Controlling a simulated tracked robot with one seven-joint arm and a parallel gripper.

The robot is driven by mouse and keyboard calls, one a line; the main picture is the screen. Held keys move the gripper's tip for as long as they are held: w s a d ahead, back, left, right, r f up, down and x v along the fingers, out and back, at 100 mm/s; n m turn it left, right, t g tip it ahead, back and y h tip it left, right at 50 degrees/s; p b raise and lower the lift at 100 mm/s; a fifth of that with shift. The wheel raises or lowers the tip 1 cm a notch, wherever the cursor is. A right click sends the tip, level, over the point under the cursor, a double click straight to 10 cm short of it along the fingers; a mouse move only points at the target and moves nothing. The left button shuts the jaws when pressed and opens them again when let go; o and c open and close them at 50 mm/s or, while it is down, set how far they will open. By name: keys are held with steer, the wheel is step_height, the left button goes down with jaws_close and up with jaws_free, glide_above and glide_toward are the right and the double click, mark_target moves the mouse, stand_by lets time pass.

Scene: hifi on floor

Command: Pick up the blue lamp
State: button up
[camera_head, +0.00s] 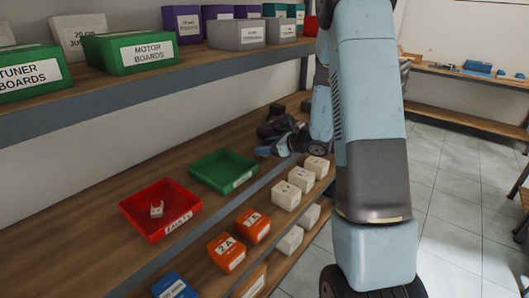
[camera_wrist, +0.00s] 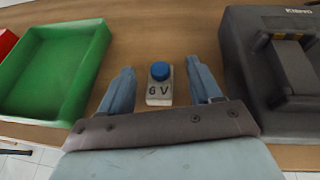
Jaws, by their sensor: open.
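The blue lamp (camera_wrist: 160,71) is a round blue cap on a small pale block marked "6 V", upright on the wooden shelf in the wrist view. My gripper (camera_wrist: 160,67) is open, with one blue-grey finger on each side of the lamp and a visible gap on both sides. I cannot tell whether the fingertips are level with it in height. In the head view my gripper (camera_head: 270,150) is low over the shelf to the right of the green tray, and I cannot make out the lamp there.
A green tray (camera_wrist: 94,73) is left of my gripper, and a dark grey device (camera_wrist: 244,95) stands close on the right. A red tray (camera_head: 131,211) holds a small pale part. White boxes (camera_head: 286,196) and orange boxes line the lower front. An upper shelf (camera_head: 150,79) overhangs.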

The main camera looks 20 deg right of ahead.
steer(key=shift+w+a+f, duration=0.2)
steer(key=shift+w+a, duration=0.2)
jaws_close()
stand_by(0.4)
steer(key=shift+r, duration=0.1)
